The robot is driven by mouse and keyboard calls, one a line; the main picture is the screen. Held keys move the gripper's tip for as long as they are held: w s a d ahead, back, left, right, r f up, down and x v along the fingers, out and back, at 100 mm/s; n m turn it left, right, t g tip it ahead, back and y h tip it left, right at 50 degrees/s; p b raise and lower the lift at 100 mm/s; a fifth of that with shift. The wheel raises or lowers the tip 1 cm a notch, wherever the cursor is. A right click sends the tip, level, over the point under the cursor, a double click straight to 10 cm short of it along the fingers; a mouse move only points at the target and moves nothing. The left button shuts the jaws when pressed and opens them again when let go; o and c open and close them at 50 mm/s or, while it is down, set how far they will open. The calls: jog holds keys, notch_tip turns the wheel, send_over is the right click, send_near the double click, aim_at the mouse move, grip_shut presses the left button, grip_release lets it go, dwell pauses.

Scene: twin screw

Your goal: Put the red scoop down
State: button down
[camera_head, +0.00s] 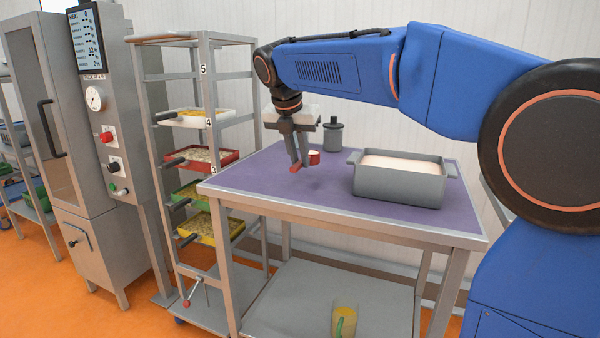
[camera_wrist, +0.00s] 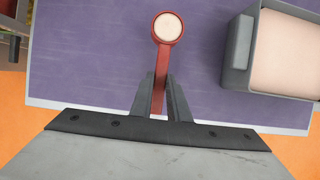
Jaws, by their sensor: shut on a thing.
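The red scoop (camera_wrist: 167,32) has a round cup with pale content and a straight red handle. My gripper (camera_wrist: 160,80) is shut on the handle in the wrist view, with the cup pointing away from it. In the head view the scoop (camera_head: 314,157) shows above the purple table top (camera_head: 250,185), and my gripper (camera_head: 299,168) points down over the table's left half. I cannot tell whether the scoop touches the table.
A grey tub (camera_head: 400,188) with pale content stands on the table to the right. A dark grey lidded canister (camera_head: 333,137) stands at the back. A rack with several trays (camera_head: 212,158) stands left of the table. The table's front left is clear.

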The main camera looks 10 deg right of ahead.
jog(key=shift+f, duration=2.15)
jog(key=shift+f, duration=0.1)
jog(key=c, duration=1.7)
grip_release()
jog(key=v, duration=1.2)
